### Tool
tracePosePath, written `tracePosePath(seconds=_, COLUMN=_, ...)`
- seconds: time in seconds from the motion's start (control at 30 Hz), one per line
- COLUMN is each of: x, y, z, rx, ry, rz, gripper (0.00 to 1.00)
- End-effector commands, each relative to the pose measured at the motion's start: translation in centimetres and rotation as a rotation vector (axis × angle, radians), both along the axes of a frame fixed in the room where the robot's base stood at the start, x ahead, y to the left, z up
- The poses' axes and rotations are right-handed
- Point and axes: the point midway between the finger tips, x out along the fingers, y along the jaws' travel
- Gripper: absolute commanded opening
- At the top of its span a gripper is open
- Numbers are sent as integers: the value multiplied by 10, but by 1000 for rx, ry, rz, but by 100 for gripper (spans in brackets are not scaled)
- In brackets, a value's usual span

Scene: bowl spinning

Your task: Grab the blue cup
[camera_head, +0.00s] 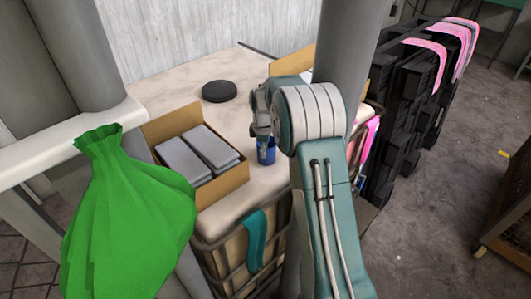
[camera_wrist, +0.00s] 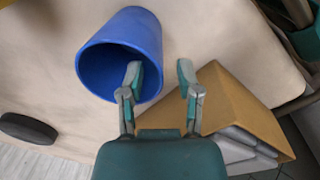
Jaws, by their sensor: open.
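The blue cup (camera_head: 266,152) stands on the pale tabletop near the front edge in the head view, partly hidden by my arm. In the wrist view the blue cup (camera_wrist: 122,50) shows its open mouth toward me. My gripper (camera_wrist: 160,76) is open in the wrist view. Its left finger overlaps the cup's mouth, and its right finger is to the right of the cup, outside it. In the head view my gripper (camera_head: 262,122) is just above the cup, largely covered by my wrist.
A cardboard box (camera_head: 233,177) with grey boxes inside stands left of the cup. A black disc (camera_head: 219,91) lies farther back on the table. A grey pillar (camera_head: 345,60) rises behind my arm. A green bag (camera_head: 130,220) hangs at the left. Black crates (camera_head: 408,110) stand at the right.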

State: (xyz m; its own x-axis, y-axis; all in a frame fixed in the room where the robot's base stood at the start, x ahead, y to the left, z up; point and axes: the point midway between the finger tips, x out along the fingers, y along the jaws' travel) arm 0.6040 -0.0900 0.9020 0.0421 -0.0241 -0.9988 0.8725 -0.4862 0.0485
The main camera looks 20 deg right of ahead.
Motion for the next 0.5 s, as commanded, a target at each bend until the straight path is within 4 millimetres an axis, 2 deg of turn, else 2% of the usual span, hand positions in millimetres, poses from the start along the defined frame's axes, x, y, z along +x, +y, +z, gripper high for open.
tracePosePath(seconds=0.3, x=0, y=1, z=-45, rx=-3, ry=4, rz=0, gripper=44)
tracePosePath(seconds=0.5, x=1, y=0, z=-47, rx=-3, ry=1, rz=0, gripper=44)
